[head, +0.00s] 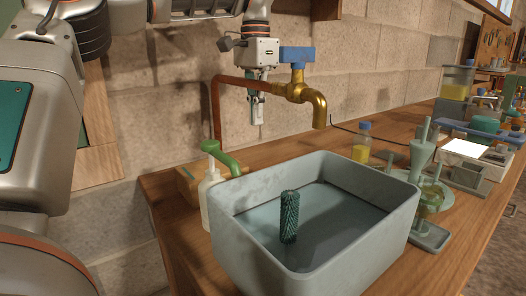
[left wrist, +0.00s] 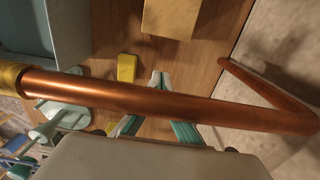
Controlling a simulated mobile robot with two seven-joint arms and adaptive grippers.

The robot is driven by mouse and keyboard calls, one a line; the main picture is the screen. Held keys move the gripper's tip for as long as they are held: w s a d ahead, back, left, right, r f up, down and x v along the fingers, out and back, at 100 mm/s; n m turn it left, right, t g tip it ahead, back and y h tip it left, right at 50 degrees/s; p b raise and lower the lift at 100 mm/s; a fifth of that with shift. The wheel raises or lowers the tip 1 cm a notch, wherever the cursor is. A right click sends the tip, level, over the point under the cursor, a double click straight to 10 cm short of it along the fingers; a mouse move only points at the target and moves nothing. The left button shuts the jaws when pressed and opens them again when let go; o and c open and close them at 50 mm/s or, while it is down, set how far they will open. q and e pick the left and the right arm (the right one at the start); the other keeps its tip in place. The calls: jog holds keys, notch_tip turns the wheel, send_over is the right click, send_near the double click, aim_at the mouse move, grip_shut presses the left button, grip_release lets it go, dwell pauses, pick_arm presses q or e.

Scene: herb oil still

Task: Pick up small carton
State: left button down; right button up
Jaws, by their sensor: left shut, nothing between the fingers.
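The small carton is most likely the tan box (head: 188,183) on the wooden bench, left of the basin. The white pump bottle partly hides it in the head view. A tan box, seemingly the same one, shows at the top of the left wrist view (left wrist: 185,18). My left gripper (head: 257,112) hangs above the bench near the wall, beside the brass tap, higher than the carton and to its right. Its fingers are shut and empty. In the left wrist view the fingertips (left wrist: 160,77) point toward the bench, apart from the box. My right gripper is not in view.
A copper pipe (left wrist: 170,103) crosses the left wrist view in front of my fingers. It leads to the brass tap (head: 298,92) with a blue handle. The grey basin (head: 330,165) holds a green ridged cylinder (head: 289,217). A pump bottle (head: 207,195) stands by the carton.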

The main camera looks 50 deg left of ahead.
pick_arm(q)
notch_tip(320, 180, down, 10)
jog(key=shift+b, duration=0.95)
jog(key=s, duration=0.3)
jog(key=shift+a+r+p, duration=0.2)
jog(key=shift+r+p, duration=0.1)
jog(key=shift+r, duration=0.05)
jog(key=shift+s, duration=0.35)
jog(key=shift+s+f, duration=0.1)
jog(key=shift+f, duration=0.1)
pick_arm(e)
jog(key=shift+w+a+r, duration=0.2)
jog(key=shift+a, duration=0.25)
pick_arm(q)
jog(key=shift+a, duration=0.15)
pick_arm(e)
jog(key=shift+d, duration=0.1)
